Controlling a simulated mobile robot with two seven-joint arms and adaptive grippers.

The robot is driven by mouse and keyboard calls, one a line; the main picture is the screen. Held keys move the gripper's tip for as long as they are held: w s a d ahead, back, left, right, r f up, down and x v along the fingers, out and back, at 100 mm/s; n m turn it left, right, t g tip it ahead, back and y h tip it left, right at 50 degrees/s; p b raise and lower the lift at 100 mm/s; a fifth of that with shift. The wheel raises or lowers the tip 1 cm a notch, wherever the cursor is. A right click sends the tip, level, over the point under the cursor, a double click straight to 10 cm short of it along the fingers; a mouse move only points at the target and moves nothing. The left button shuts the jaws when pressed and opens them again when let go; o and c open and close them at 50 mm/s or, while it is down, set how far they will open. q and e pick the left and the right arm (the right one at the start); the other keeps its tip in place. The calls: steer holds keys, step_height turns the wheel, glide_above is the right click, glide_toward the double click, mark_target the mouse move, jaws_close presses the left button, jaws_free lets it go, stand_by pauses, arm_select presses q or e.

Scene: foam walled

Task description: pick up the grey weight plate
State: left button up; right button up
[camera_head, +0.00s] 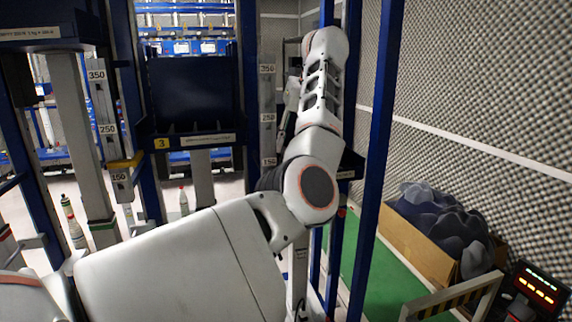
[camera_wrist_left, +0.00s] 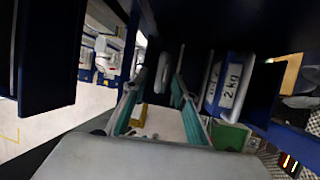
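A narrow grey upright shape (camera_wrist_left: 163,72), seen edge-on in the left wrist view, stands near the tips of my left gripper. It may be the grey weight plate, but I cannot tell surely. My left gripper (camera_wrist_left: 157,88) is open, its two teal-padded fingers apart on either side of the picture's middle. I see no clear contact with the grey shape. A white "2 kg" label (camera_wrist_left: 231,86) is to the right of the fingers. In the head view my left arm reaches up into the blue rack and hides its own gripper. My right gripper is not in view.
Blue rack posts (camera_head: 377,150) stand close to my arm. A dark blue bin (camera_head: 192,92) is at the rack's middle. A cardboard box (camera_head: 420,248) with dark foam lumps is at the right, near a lit display (camera_head: 537,288). Bottles (camera_head: 73,222) stand at the left.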

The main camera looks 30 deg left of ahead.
arm_select(q)
steer(key=shift+x, duration=0.8)
jaws_close()
steer(key=shift+a+r, duration=0.1)
steer(key=shift+r, duration=0.1)
